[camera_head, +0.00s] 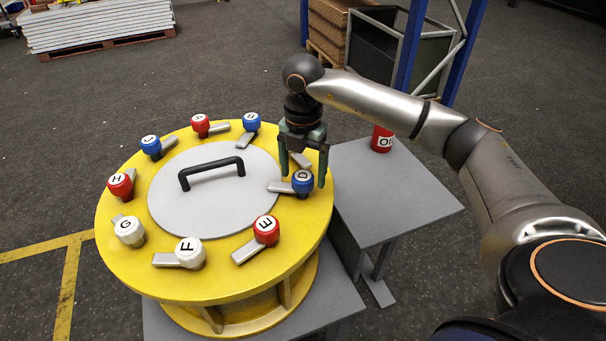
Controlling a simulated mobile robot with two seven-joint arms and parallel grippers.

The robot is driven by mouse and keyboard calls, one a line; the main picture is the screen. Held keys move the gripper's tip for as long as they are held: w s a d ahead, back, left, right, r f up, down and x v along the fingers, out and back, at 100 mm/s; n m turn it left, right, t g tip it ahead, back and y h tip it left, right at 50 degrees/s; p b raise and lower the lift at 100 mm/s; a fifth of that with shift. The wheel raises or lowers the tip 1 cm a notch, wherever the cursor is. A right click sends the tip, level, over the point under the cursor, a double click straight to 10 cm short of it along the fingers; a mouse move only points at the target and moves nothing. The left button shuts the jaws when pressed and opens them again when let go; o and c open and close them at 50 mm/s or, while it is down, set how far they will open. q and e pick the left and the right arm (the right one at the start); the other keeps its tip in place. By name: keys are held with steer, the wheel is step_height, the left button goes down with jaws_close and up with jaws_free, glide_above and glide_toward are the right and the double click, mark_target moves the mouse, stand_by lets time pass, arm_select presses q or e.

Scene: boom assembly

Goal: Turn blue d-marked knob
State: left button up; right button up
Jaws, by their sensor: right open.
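The blue knob marked D (303,182) sits on the right side of the round yellow flange (115,231). A grey lever points left from it. My right gripper (302,178) points down from above, its two fingers open on either side of the D knob. I cannot tell whether the fingers touch it. My left gripper is not in view.
Other lettered knobs ring the flange, including red E (266,230) and white F (189,252). A black handle (211,171) stands on the grey centre lid (200,215). A grey side table (393,200) holds a red labelled object (382,139).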

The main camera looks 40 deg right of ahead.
mark_target(304, 175)
step_height(304, 175, up, 11)
stand_by(0.3)
stand_by(0.5)
